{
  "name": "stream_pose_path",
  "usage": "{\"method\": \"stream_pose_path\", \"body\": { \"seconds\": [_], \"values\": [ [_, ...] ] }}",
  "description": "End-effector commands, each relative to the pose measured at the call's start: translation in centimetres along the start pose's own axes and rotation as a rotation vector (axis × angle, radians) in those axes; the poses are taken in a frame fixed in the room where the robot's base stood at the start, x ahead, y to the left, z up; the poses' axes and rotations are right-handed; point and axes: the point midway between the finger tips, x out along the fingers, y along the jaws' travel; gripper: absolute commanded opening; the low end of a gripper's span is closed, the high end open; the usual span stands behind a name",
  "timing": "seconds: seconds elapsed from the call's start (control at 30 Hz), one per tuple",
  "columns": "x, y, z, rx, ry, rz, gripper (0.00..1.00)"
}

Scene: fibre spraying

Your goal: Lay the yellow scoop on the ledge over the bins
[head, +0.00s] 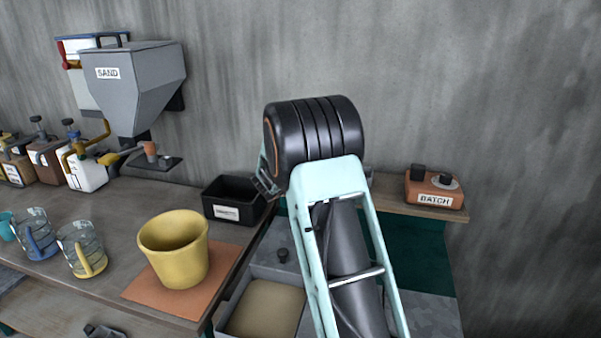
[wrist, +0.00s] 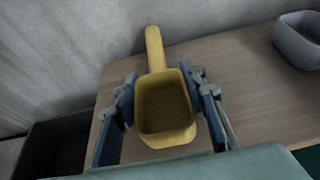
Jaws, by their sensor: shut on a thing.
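The yellow scoop (wrist: 166,108) is between the two fingers of my gripper (wrist: 163,90) in the wrist view. Its open bowl faces the camera and its handle points away towards the wall. The fingers are shut on the sides of the bowl. The scoop is over or on the wooden ledge (wrist: 245,65); I cannot tell whether it touches. In the head view the ledge (head: 392,197) runs along the wall behind my arm. My arm hides the scoop there, and only an edge of my gripper (head: 266,182) shows.
A grey container (wrist: 298,42) stands on the ledge to the right. An orange BATCH box (head: 436,188) sits at the ledge's right end. A black bin (head: 236,200) is left of my arm. A yellow bucket (head: 175,250) stands on the bench. A sand-coloured bin (head: 262,308) lies below.

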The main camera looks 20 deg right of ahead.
Motion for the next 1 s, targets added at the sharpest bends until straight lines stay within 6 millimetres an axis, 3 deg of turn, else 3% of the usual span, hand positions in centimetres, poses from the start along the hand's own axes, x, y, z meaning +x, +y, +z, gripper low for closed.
{"method": "stream_pose_path", "body": {
  "seconds": [0.23,0.27,0.4,0.77,1.0],
  "values": [
    [0.0,0.0,-0.1,0.0,0.0,-0.001,0.09],
    [0.0,0.0,-0.1,0.0,0.0,0.0,0.4],
    [0.0,0.0,0.0,0.0,0.0,-0.001,0.55],
    [-0.2,0.0,0.1,0.0,0.0,0.0,0.56],
    [-3.2,0.1,0.1,0.0,-0.002,0.002,0.56]
  ]
}}
